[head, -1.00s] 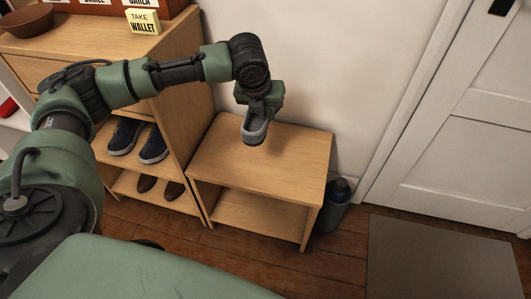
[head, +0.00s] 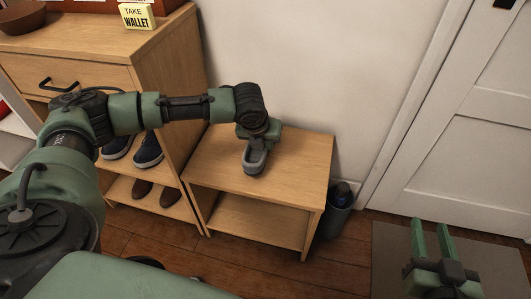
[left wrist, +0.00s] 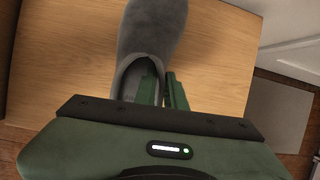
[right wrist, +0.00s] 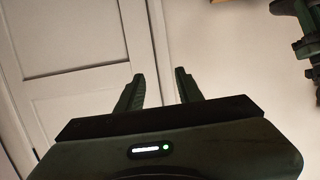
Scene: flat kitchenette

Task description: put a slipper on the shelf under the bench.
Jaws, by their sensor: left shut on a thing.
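A grey slipper (head: 254,162) hangs from my left gripper (head: 258,148), over the top of the light wooden bench (head: 300,165). My left gripper is shut on the slipper's open end. In the left wrist view the slipper (left wrist: 152,35) points away over the wood, with one finger inside its opening. I cannot tell whether it touches the bench top. The lower shelf (head: 255,222) under the bench looks empty where it shows. My right gripper (head: 431,228) is open and empty above the floor mat at the lower right; its spread fingers also show in the right wrist view (right wrist: 160,90).
A wooden cabinet (head: 165,75) with dark shoes (head: 148,152) on its shelves stands against the bench's left. A dark bin (head: 337,210) with a bottle stands at its right. A grey mat (head: 390,260) lies before the white door (head: 450,140). Wooden floor in front is mostly clear.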

